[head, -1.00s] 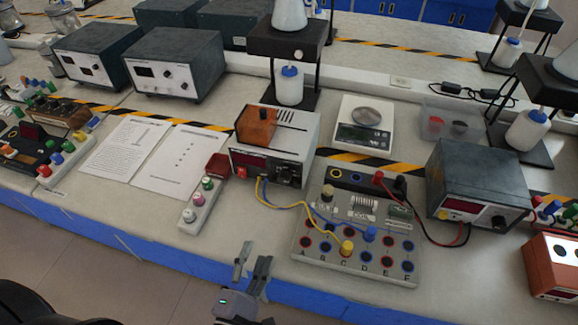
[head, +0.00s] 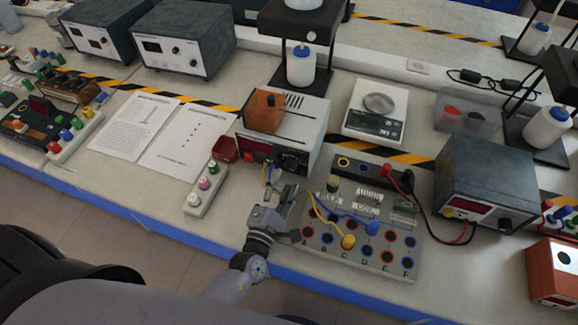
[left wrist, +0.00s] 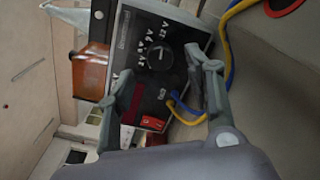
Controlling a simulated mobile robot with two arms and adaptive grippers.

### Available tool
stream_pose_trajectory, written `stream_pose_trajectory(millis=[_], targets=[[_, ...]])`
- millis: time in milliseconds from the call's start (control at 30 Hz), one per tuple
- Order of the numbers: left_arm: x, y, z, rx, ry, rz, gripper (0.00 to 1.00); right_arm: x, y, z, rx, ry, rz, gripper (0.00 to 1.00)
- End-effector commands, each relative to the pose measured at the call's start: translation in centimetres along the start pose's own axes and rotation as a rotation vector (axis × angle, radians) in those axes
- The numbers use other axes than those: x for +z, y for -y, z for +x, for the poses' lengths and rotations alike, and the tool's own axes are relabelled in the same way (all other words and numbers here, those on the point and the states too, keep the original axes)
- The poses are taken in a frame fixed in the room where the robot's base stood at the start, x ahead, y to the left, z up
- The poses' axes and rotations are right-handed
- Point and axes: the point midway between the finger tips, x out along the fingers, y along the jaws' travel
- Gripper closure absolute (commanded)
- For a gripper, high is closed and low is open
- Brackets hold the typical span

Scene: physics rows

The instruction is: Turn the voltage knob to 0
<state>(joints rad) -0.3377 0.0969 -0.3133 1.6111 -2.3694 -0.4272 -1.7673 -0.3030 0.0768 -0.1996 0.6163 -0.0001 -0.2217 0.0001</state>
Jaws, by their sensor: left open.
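The voltage knob (left wrist: 160,58) is a round black dial with a printed scale on the dark front panel of a white-cased power supply (head: 318,125). In the head view the knob (head: 290,162) shows small on that panel, just beyond my left gripper (head: 284,188). In the left wrist view my left gripper (left wrist: 160,68) is open, with one finger on each side of the knob's line. I cannot tell whether either finger touches the knob. The knob's exact pointer setting is too small to read. My right gripper is not in view.
Yellow and blue cables (left wrist: 226,50) run close beside one finger to the terminal board (head: 330,262). A small switch strip (head: 207,188) lies to the left. An orange block (head: 263,110) sits on the supply. A dark meter box (head: 487,180) stands to the right.

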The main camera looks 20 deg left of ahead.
Motion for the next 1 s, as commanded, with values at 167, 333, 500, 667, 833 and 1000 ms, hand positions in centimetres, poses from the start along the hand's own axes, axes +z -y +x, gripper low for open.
stream_pose_trajectory(millis=[167, 333, 500, 667, 833, 1000], targets=[[0.1, -0.1, 3.2, 0.001, 0.001, 0.0, 0.52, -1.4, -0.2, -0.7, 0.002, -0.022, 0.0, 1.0], [0.0, 0.0, 4.8, 0.0, 0.0, 0.0, 0.52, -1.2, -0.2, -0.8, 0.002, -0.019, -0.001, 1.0], [0.0, 0.1, 5.1, -0.001, 0.0, -0.001, 0.52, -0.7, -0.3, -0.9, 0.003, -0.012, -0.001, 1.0], [0.0, 0.1, 5.1, -0.001, 0.0, 0.0, 0.52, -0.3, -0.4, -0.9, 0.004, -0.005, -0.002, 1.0], [0.0, 0.1, 5.1, -0.001, 0.0, 0.0, 0.62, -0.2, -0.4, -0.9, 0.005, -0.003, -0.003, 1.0], [0.0, 0.1, 5.1, -0.001, 0.0, 0.0, 0.73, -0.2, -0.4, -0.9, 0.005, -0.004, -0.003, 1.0]])
